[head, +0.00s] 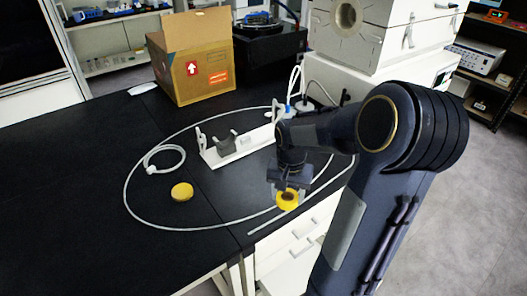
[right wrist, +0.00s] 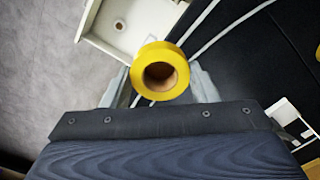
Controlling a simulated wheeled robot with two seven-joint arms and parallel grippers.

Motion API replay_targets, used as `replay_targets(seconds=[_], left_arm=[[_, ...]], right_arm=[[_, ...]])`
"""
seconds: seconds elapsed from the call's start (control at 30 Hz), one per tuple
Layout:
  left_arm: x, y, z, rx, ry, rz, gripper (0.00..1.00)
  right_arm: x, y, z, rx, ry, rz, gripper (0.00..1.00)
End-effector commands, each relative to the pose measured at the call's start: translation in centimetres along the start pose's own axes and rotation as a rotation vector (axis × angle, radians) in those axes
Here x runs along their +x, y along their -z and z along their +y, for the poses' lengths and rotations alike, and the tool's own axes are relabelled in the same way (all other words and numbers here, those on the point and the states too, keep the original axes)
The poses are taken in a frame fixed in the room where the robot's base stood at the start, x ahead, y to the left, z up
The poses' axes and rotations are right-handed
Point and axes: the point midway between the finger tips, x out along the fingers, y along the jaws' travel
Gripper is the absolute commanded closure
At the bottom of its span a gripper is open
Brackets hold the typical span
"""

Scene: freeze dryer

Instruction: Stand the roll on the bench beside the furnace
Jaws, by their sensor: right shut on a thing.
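The roll (head: 287,204) is a yellow ring of tape with a brown core. My right gripper (head: 288,191) is shut on it and holds it near the front edge of the black bench (head: 75,215). In the right wrist view the roll (right wrist: 141,72) sits between the two grey fingers, with its hole facing the camera. I cannot tell whether the roll touches the bench. A white boxy unit with a round port, apparently the furnace (head: 385,28), stands behind my right arm, which partly hides the unit below it. My left gripper is not in view.
A white stand with a grey cradle (head: 232,150) lies behind the roll, within a long loop of white tubing (head: 128,190). A yellow disc (head: 182,192) and a small tubing coil (head: 165,158) lie left. A cardboard box (head: 195,60) stands behind. The left front bench is clear.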

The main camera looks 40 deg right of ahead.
Motion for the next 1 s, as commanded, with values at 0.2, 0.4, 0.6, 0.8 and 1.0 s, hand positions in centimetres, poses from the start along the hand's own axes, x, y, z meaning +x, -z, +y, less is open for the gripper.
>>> replay_targets(seconds=[0.2, 0.4, 0.6, 0.8, 1.0], left_arm=[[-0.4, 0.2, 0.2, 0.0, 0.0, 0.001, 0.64], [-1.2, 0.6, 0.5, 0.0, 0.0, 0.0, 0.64], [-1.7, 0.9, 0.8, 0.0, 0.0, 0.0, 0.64], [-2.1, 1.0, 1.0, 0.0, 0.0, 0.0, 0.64], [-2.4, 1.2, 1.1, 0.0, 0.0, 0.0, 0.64]], right_arm=[[0.0, 0.6, -1.0, 0.028, -0.005, -0.003, 0.68], [2.1, 2.5, -5.6, 0.026, -0.006, -0.004, 0.68], [5.5, 4.0, -9.3, 0.028, -0.007, -0.005, 0.68], [8.0, 4.9, -11.3, 0.029, -0.003, -0.002, 0.68], [9.5, 5.3, -12.3, 0.03, -0.003, -0.002, 0.68]])
